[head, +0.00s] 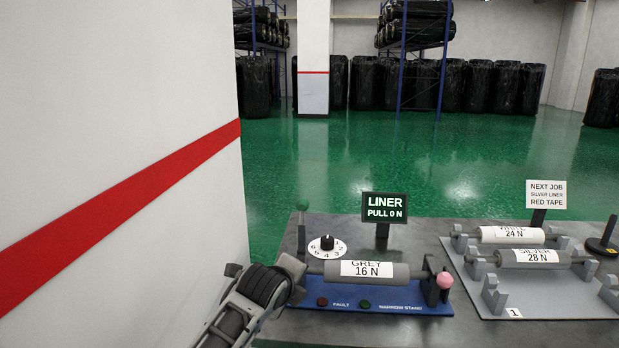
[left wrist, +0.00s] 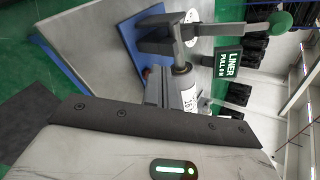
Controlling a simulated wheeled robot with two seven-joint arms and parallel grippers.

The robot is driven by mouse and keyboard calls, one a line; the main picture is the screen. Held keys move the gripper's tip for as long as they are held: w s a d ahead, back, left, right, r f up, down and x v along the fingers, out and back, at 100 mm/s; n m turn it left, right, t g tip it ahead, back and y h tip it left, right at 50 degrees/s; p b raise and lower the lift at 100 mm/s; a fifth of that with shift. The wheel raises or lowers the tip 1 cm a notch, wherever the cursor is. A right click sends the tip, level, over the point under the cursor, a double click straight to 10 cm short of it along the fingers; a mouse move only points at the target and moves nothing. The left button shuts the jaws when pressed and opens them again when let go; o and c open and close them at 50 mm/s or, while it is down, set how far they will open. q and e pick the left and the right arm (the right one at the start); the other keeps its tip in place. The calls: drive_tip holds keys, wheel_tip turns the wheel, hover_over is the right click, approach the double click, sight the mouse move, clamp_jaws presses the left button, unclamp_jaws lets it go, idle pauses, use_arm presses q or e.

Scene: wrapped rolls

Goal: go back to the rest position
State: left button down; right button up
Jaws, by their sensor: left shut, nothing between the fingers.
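My left arm comes in at the bottom left of the head view, and its dark gripper (head: 264,286) is beside the left end of the liner stand (head: 375,297). The gripper is shut with nothing held; its fingertips are hard to make out. In the left wrist view the dark edge of my gripper housing (left wrist: 150,120) crosses the lower part, with the stand's left bracket (left wrist: 165,40) just beyond. A grey roll labelled GREY 16 N (head: 400,272) lies across the stand. My right gripper is not in view.
A green-knobbed lever (head: 302,206), a numbered dial (head: 327,246) and a LINER PULL 0 N display (head: 384,207) stand at the stand's back. A rack at right holds WHITE and SILVER rolls (head: 535,257). A white wall with a red stripe (head: 120,180) is close at left.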

use_arm(q)
drive_tip(key=s+a+f+n+g, duration=0.1)
drive_tip(key=s+a+f+n, duration=0.25)
drive_tip(key=s, duration=0.35)
drive_tip(key=s+a+f+n+g, duration=0.2)
drive_tip(key=s+f+n, duration=0.25)
drive_tip(key=s, duration=0.25)
drive_tip(key=s+a+f+n+g, duration=0.1)
drive_tip(key=s+a+f+n, duration=0.3)
drive_tip(key=s, duration=0.3)
drive_tip(key=s+a+n+g+y, duration=0.1)
drive_tip(key=s+a+n, duration=0.1)
drive_tip(key=s+n, duration=0.3)
drive_tip(key=s+a+r+n+g, duration=0.1)
drive_tip(key=s+a+n, duration=0.1)
drive_tip(key=s, duration=0.6)
drive_tip(key=s+a+n+g+y, duration=0.1)
drive_tip(key=s+a+n, duration=0.25)
drive_tip(key=s, duration=0.25)
drive_tip(key=w+d+f+t+h, duration=0.2)
drive_tip(key=w+d+f+t, duration=0.3)
drive_tip(key=f, duration=0.4)
drive_tip(key=shift+w+d+f+t, duration=0.25)
drive_tip(key=shift+w+t, duration=0.1)
drive_tip(key=shift+t, duration=0.55)
